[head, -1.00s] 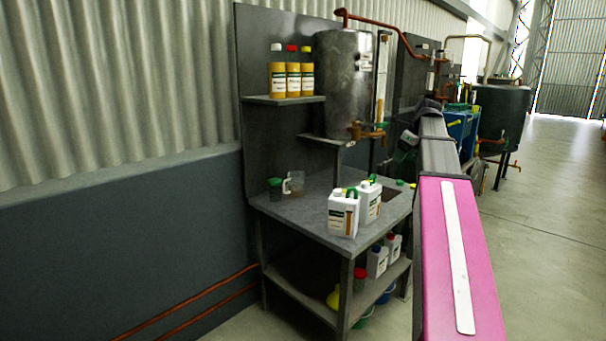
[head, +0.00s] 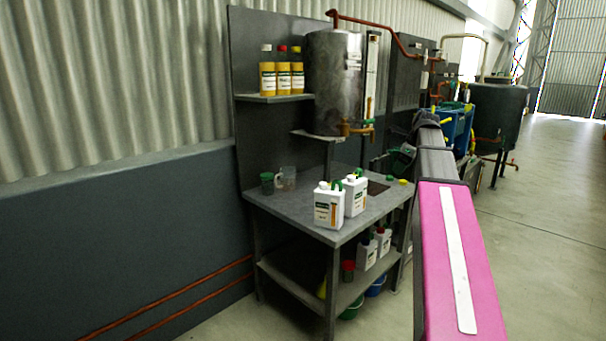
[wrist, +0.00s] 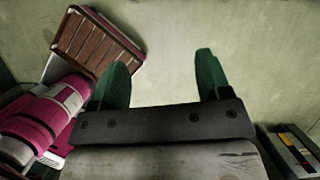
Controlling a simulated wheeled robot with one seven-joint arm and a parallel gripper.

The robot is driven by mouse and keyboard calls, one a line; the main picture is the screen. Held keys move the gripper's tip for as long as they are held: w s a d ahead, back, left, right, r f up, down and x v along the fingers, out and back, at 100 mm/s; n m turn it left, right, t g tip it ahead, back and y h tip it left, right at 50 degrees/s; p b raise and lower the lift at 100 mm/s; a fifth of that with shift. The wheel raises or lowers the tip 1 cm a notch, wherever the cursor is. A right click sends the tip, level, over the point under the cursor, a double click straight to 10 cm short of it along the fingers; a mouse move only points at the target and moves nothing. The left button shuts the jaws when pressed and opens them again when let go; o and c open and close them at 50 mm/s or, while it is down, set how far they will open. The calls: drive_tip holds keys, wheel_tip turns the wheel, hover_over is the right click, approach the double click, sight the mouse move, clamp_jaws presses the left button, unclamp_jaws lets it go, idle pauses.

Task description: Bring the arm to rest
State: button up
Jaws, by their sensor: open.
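My gripper (wrist: 162,68) is open in the wrist view, its two green fingers wide apart with nothing between them. Pale floor shows beyond the fingers. In the head view my magenta and grey arm reaches forward along the right side of the bench (head: 290,212). I cannot make out the fingers there.
White jugs (head: 328,206) and a green cup (head: 267,183) stand on the bench. A metal tank (head: 334,85) and yellow bottles (head: 282,78) stand on shelves above. A dark tank (head: 500,110) stands further back. Open floor (head: 550,220) lies to the right.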

drive_tip(key=s+a+f+n+g+h, duration=0.1)
drive_tip(key=s+a+f+n, duration=0.4)
drive_tip(key=f, duration=0.8)
drive_tip(key=s+a+f+n+g+h, duration=0.1)
drive_tip(key=s+a+f+n, duration=0.5)
drive_tip(key=s+f+n, duration=0.3)
drive_tip(key=s+a+f+n+h, duration=0.1)
drive_tip(key=s+a+f+n, duration=0.4)
drive_tip(key=f+n, duration=0.6)
wheel_tip(320, 180, down, 7)
drive_tip(key=s, duration=0.2)
drive_tip(key=shift+s+a+g, duration=0.35)
drive_tip(key=shift+g, duration=0.05)
